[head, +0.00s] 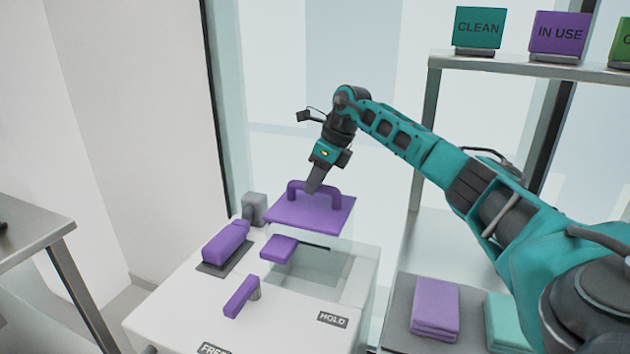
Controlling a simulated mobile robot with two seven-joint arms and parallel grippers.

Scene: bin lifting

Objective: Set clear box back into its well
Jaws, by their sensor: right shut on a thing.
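The clear box (322,266) has see-through walls and a flat purple lid (318,212) with an arched purple handle (333,196). It is at the far right part of the white cabinet (190,310). Its lid stands above the cabinet top; I cannot tell how deep its lower part sits in the well (355,283). My right gripper (312,187) comes down from above and is shut on the handle. Its fingertips partly hide the handle. A purple block (278,249) shows at the box's front left. My left gripper is not in view.
A purple lever (240,297) stands on the cabinet between a FREE label (214,349) and a HOLD label (332,320). A rounded purple piece (226,242) lies behind it. Folded purple cloths (435,305) and teal cloths (508,322) lie at the right. A metal table (35,235) stands left.

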